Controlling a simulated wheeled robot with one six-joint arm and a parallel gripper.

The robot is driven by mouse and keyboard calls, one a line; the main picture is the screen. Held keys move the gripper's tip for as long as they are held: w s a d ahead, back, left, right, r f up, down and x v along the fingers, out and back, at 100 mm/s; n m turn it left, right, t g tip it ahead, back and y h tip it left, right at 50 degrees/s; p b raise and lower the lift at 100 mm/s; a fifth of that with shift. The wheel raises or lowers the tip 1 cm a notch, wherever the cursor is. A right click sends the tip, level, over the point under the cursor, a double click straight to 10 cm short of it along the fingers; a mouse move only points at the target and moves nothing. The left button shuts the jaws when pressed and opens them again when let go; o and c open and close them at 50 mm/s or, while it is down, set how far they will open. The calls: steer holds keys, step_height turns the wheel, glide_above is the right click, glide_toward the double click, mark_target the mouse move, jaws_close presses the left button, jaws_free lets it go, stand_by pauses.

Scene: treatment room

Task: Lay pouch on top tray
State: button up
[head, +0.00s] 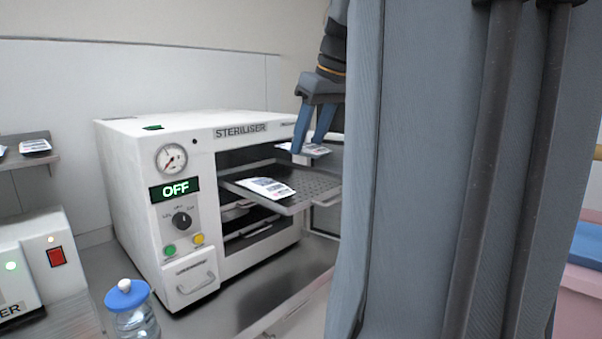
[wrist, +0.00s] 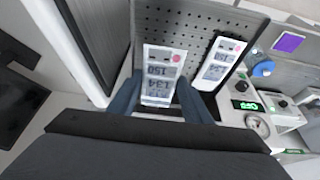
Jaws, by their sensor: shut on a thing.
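The steriliser (head: 150,135) stands with its front open and its display reading OFF. Its perforated top tray (head: 305,190) is slid out and also shows in the wrist view (wrist: 190,18). One white printed pouch (head: 265,187) lies on the tray's near-left part; in the wrist view it is the right-hand pouch (wrist: 219,62). My gripper (head: 309,147) is shut on a second pouch (wrist: 162,72), near the tray's right side. This held pouch appears over the tray, beside the first one; I cannot tell whether it touches the tray. My fingers hide its near edges.
The steriliser's open door (wrist: 82,45) is close beside my gripper on the left in the wrist view. A blue-lidded jar (head: 130,310) and a device with a red switch (head: 45,255) stand at front left. A shelf (head: 30,157) holds more pouches. My arm blocks the right side.

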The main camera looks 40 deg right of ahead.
mark_target(309, 181)
steer(key=shift+f+p, duration=0.3)
steer(key=shift+f, duration=2.85)
steer(key=shift+f, duration=0.15)
steer(key=o, duration=1)
steer(key=shift+o, duration=0.2)
steer(key=b+v, duration=0.1)
steer(key=v, duration=1.1)
steer(key=shift+w, duration=0.1)
steer(key=shift+r, duration=0.25)
steer(key=shift+a, duration=0.1)
